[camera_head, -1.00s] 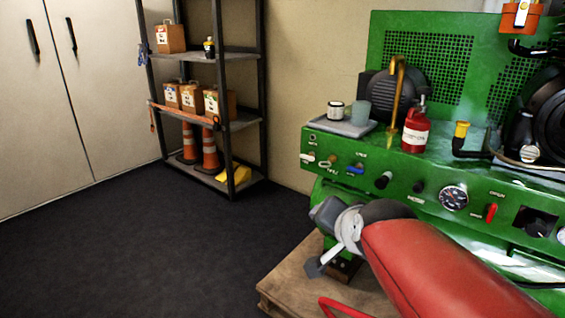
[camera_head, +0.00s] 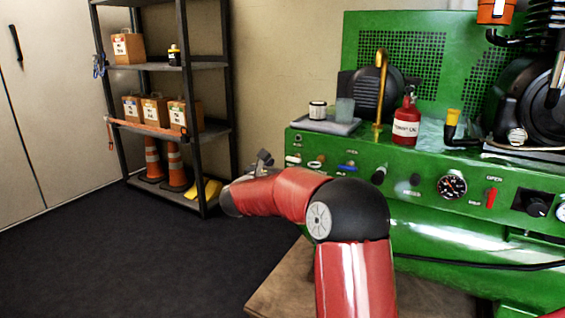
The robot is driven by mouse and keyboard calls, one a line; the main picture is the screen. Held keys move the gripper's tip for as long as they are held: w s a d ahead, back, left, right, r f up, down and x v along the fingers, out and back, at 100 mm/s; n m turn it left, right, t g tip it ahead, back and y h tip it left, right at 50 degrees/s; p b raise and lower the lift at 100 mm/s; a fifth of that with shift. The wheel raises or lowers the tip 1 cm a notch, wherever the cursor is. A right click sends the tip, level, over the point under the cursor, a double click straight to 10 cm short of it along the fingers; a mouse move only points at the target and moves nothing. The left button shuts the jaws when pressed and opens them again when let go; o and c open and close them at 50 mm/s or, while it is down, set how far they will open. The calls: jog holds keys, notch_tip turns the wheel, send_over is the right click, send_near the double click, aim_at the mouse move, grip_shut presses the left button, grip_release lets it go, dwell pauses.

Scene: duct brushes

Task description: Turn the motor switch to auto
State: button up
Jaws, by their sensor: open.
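The green machine's front panel (camera_head: 330,150) runs across the right side. A black rotary knob (camera_head: 537,207) sits on a dark plate at the panel's right. Several small switches and knobs line the panel's left part, among them a blue-handled one (camera_head: 347,167) and a black knob (camera_head: 378,176). Which control is the motor switch cannot be read, as most labels are too small. My gripper (camera_head: 264,160) shows only as a small dark piece beyond my bent red arm, left of the panel and apart from it. It is open; the arm hides most of it.
A red lever (camera_head: 491,197) labelled OPEN and a round gauge (camera_head: 452,186) are on the panel. A red bottle (camera_head: 406,122) and a tray (camera_head: 326,125) with cups stand on top. A shelf rack (camera_head: 205,65) stands behind left. The dark floor (camera_head: 120,260) is clear.

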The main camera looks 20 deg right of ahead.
aim_at(292, 159)
jog(key=x, duration=0.6)
jog(key=shift+d, duration=0.15)
jog(key=shift+c, duration=0.3)
jog(key=c, duration=0.9)
